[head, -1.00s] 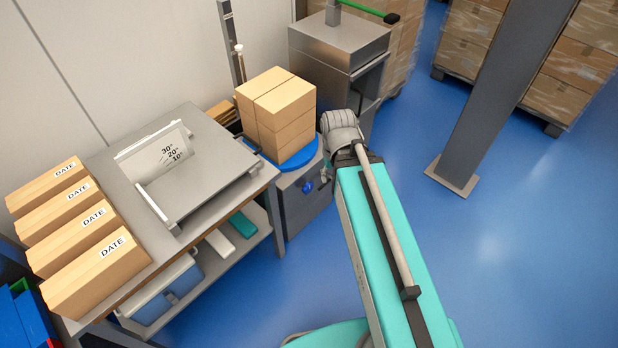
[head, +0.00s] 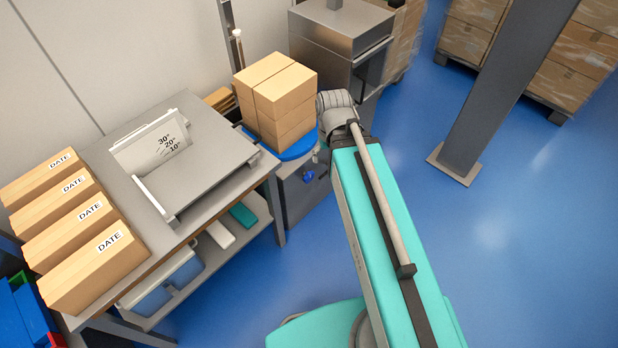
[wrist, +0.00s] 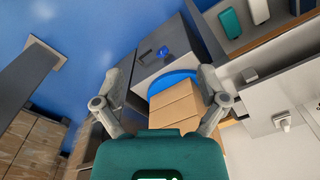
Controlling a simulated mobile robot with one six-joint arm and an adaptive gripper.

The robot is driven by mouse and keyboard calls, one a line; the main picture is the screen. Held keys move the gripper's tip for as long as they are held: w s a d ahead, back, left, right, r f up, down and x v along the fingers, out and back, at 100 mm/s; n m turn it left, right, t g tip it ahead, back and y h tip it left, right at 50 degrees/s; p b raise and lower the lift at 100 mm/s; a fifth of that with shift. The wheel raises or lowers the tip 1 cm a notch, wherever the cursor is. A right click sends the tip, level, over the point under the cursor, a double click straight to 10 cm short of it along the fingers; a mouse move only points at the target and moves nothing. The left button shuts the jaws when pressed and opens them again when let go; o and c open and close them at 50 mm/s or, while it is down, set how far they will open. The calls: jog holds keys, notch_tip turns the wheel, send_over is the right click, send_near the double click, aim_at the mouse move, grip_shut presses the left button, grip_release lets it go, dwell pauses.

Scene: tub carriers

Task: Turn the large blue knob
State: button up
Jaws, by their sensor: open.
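The large blue knob (head: 308,176) sits on the front of a grey cabinet (head: 303,202) with a round blue top. In the wrist view the knob (wrist: 164,52) shows ahead, beyond the fingertips and close to the middle between them. A small dark part sits beside it on the same face. My gripper (wrist: 160,74) is open and empty, its two grey fingers spread wide and apart from the knob.
Stacked cartons (head: 275,98) stand on the cabinet's blue top (head: 298,147), close to my wrist. A workbench (head: 150,240) with an angled stand and several DATE boxes is at left. A steel cabinet (head: 340,40) stands behind. Blue floor (head: 510,250) at right is open, apart from a column (head: 500,90).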

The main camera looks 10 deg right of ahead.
jog(key=w+d+f+n+y+b, duration=0.1)
jog(key=w+f+n+b, duration=0.1)
jog(key=w+f+b, duration=0.55)
jog(key=w+f+n+y+b, duration=0.15)
jog(key=w+f+b, duration=0.35)
jog(key=f+b, duration=0.6)
jog(key=n+t+y+b, duration=0.2)
jog(key=n+y+b, duration=0.1)
jog(key=b, duration=1.6)
send_near(308, 176)
jog(key=d, duration=0.2)
jog(key=shift+w+r+b, duration=0.1)
jog(key=shift+w+b, duration=0.5)
jog(key=shift+w, duration=0.25)
jog(key=b+x, duration=0.6)
jog(key=x, duration=0.1)
jog(key=b+x, duration=0.6)
jog(key=shift+s+a+f, duration=0.1)
jog(key=shift+s+f, duration=0.05)
jog(key=shift+f, duration=0.25)
